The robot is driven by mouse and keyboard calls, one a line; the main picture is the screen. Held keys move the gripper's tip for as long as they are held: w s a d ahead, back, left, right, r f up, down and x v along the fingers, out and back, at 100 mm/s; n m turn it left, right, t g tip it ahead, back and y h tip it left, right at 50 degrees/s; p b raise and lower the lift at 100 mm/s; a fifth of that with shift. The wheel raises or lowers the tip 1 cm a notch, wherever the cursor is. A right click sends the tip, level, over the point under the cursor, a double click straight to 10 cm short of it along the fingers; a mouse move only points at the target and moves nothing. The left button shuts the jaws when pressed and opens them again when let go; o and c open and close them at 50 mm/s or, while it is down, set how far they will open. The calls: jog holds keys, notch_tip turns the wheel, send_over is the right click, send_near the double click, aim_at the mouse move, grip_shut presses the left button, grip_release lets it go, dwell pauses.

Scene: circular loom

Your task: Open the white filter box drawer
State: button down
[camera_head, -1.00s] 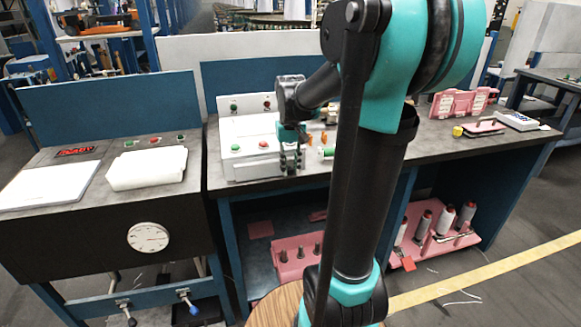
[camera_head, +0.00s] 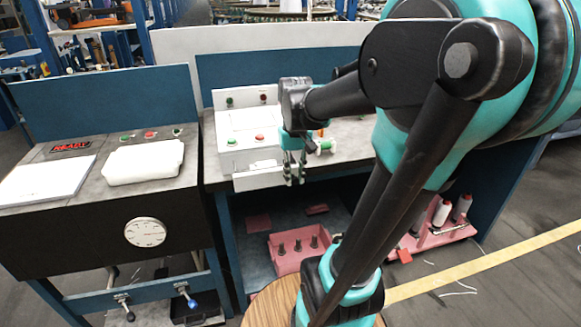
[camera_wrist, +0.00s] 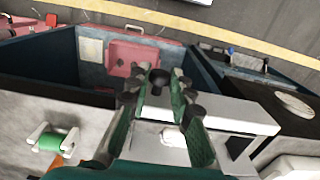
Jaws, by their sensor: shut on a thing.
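The white filter box (camera_head: 236,152) stands on the middle bench, with green and red buttons on its panel. Its drawer (camera_head: 257,181) is pulled out toward the front, past the bench edge, and its open top shows. In the wrist view the drawer (camera_wrist: 238,117) shows as a white front with a pale thing in the opening behind it. My gripper (camera_head: 294,174) is at the right part of the drawer front, shut on the drawer's handle. In the wrist view my gripper (camera_wrist: 160,86) has its fingers around a dark knob-like part; the handle is mostly hidden by them.
A green-and-white spool (camera_head: 326,146) lies on the bench right of the box. A pink tray (camera_head: 288,262) with dark pegs is on the shelf below. A second bench at left holds a white pad (camera_head: 143,163). A round wooden top (camera_head: 270,305) is in front.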

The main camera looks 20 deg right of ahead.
jog(key=shift+s, duration=2.65)
jog(key=c, duration=1.4)
grip_release()
jog(key=shift+o, duration=0.2)
notch_tip(320, 180, up, 12)
